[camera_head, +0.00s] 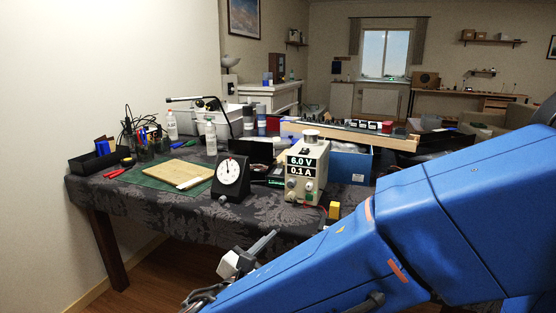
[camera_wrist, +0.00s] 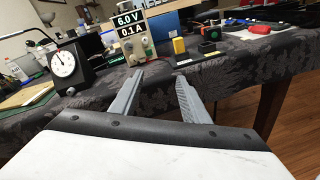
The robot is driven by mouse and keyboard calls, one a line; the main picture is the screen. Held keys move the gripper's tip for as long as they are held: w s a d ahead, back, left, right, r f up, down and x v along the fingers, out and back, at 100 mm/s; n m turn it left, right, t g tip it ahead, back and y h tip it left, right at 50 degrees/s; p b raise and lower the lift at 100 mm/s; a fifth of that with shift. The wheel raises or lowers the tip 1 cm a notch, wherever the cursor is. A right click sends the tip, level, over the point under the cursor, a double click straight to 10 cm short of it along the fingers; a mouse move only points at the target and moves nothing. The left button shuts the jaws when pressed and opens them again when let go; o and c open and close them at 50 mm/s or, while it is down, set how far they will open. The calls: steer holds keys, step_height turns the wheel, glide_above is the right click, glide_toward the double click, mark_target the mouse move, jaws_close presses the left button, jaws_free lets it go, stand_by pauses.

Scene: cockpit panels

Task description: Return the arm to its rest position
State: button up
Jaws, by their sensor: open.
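My gripper shows in the wrist view (camera_wrist: 156,88) with its two grey fingers apart and nothing between them. Its fingertips point toward the front edge of the cloth-covered table (camera_wrist: 215,82). In the head view my blue arm crosses the lower right. A power supply (camera_head: 305,172) reading 6.0 V and 0.1 A stands on the table. A black dial gauge (camera_head: 231,178) stands to its left.
A yellow block (camera_head: 334,210) sits near the table's front right edge. A blue case (camera_head: 350,163) is behind the power supply. Wooden floor is open in front of the table.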

steer(key=s+d+f+m+g+h, duration=0.15)
steer(key=d+m+g, duration=0.3)
steer(key=d, duration=0.65)
steer(key=s+d+f+m+g, duration=0.1)
steer(key=d+f+m+g, duration=0.3)
steer(key=d, duration=0.7)
steer(key=s+d+m+y, duration=0.3)
steer(key=s+m, duration=0.3)
steer(key=m, duration=0.2)
steer(key=s+d+m+g+y, duration=0.1)
steer(key=s+d+m+y, duration=0.2)
steer(key=s+m+y, duration=0.3)
steer(key=s+m, duration=0.1)
steer(key=m, duration=0.2)
steer(key=shift+d+f, duration=0.35)
steer(key=shift+f, duration=0.05)
steer(key=shift+g, duration=0.35)
stand_by(0.6)
